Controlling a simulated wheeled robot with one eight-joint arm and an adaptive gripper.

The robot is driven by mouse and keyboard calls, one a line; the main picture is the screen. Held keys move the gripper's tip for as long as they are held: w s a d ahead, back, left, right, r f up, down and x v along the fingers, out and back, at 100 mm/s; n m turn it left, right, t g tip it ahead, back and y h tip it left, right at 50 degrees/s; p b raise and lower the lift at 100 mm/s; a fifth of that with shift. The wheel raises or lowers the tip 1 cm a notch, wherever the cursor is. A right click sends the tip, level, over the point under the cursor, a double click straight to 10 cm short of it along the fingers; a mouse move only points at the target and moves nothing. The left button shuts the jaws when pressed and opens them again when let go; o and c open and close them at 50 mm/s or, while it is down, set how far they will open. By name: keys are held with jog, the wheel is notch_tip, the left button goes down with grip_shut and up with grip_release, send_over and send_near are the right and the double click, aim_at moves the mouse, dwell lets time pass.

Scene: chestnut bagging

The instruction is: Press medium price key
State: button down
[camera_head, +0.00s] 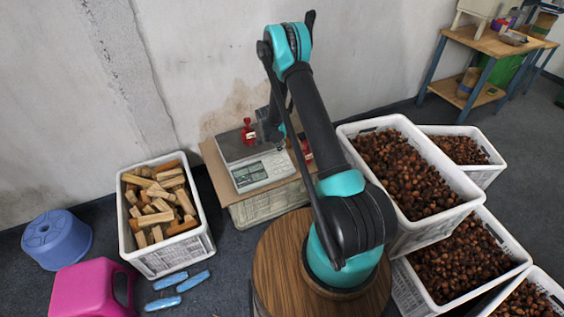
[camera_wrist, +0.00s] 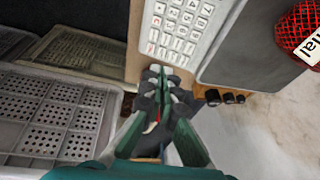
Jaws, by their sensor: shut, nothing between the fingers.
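The scale (camera_head: 255,160) stands on a board over a crate, with its display and keypad panel (camera_head: 250,176) on the near side. In the wrist view the white keypad (camera_wrist: 180,28) shows at the top, with rows of number keys and a few red-marked keys. I cannot read which key is the medium price key. My gripper (camera_wrist: 162,78) is shut and empty, its fingertips close to the keypad's lower edge. Contact cannot be told. A red net bag (camera_wrist: 298,28) with a white label lies on the scale plate.
A crate of wood blocks (camera_head: 203,238) stands left of the scale. Crates of chestnuts (camera_head: 384,128) stand to the right. A round wooden top (camera_head: 273,270) is in front. The wall is close behind.

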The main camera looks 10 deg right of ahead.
aim_at(282, 165)
jog(key=shift+f, duration=0.15)
jog(key=x, duration=0.8)
jog(key=a+x, duration=0.1)
jog(key=x, duration=0.3)
jog(key=shift+w+d+f, duration=0.1)
jog(key=shift+w+f, duration=0.05)
jog(key=shift+f, duration=0.1)
jog(key=shift+w+f, duration=0.2)
jog(key=shift+f, duration=0.4)
jog(key=shift+w+f, duration=0.15)
jog(key=shift+f, duration=0.5)
jog(key=shift+r, duration=0.1)
jog(key=v, duration=0.8)
jog(key=shift+r, duration=0.2)
